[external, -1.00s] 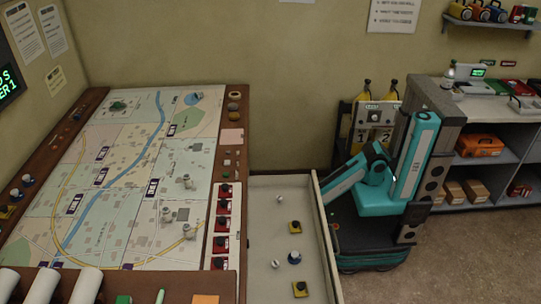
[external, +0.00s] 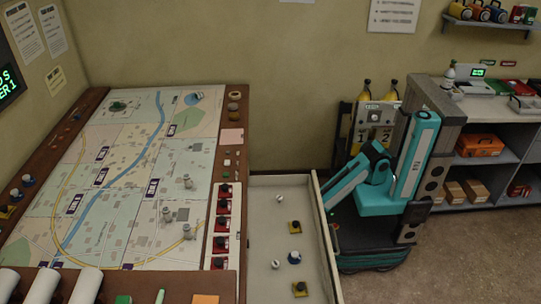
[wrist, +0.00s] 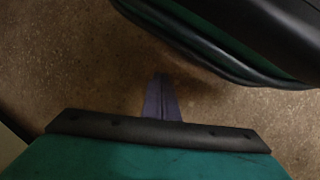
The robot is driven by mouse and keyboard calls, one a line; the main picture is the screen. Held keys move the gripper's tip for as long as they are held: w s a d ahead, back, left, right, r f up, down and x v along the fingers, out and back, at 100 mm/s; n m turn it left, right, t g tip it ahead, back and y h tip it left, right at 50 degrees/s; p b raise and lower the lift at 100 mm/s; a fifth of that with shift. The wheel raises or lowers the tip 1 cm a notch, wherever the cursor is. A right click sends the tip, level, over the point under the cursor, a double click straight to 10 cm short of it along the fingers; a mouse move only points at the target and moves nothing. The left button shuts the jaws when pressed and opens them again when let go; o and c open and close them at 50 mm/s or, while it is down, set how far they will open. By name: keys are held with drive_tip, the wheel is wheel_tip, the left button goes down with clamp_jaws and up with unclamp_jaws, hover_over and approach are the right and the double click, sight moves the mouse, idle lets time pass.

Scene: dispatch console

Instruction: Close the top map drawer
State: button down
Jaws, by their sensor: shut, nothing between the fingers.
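The top map drawer (external: 328,243) stands open, pulled out to the right from under the map table (external: 242,110). Its pale tray holds a few small white and blue pieces and yellow blocks. My arm reaches down to the left, just outside the drawer's front panel. In the external view my gripper is hidden behind that panel, so I cannot tell whether it touches it. In the wrist view my gripper (wrist: 161,78) is shut and empty, with its fingers together over the brown floor.
My teal base stands right of the drawer. Shelves (external: 490,165) with an orange case (external: 480,145) and boxes are at the right. A cabinet with yellow items (external: 375,120) is behind my arm. Open floor (external: 470,255) lies front right.

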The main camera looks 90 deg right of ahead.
drive_tip(key=w+a+r+n+t+h+p, duration=0.1)
drive_tip(key=w+a+r+n+t+h, duration=0.15)
drive_tip(key=w+a+r+n, duration=0.35)
drive_tip(key=w+a+r+n+t+h+p, duration=0.1)
drive_tip(key=w+a+r+n+t, duration=0.2)
drive_tip(key=a, duration=0.5)
drive_tip(key=a+r+n+t+p, duration=0.1)
drive_tip(key=a+r+n+t, duration=0.4)
drive_tip(key=a, duration=0.4)
drive_tip(key=a+r+n+t+p, duration=0.2)
drive_tip(key=a+r+n, duration=0.4)
drive_tip(key=a, duration=0.4)
drive_tip(key=s+a+r+n+t+y+p, duration=0.1)
drive_tip(key=s+a+r+n+t+y, duration=0.15)
drive_tip(key=s+a+r, duration=0.4)
drive_tip(key=s+a+r+n+t+y+p, duration=0.1)
drive_tip(key=s+a+r+n+t, duration=0.25)
drive_tip(key=a+r, duration=0.65)
drive_tip(key=s+a+r+n+t+y+p, duration=0.1)
drive_tip(key=s+a+r+n, duration=0.1)
drive_tip(key=s+a+r, duration=0.3)
drive_tip(key=s+a+r+n+t+y+p, duration=0.1)
drive_tip(key=s+a+r+n+t+y, duration=0.1)
drive_tip(key=s+a+r, duration=0.3)
drive_tip(key=s+r+n, duration=0.1)
drive_tip(key=s+r, duration=0.3)
drive_tip(key=s, duration=0.2)
drive_tip(key=shift+s+r, duration=0.25)
drive_tip(key=shift+s, duration=0.15)
drive_tip(key=shift+w, duration=0.1)
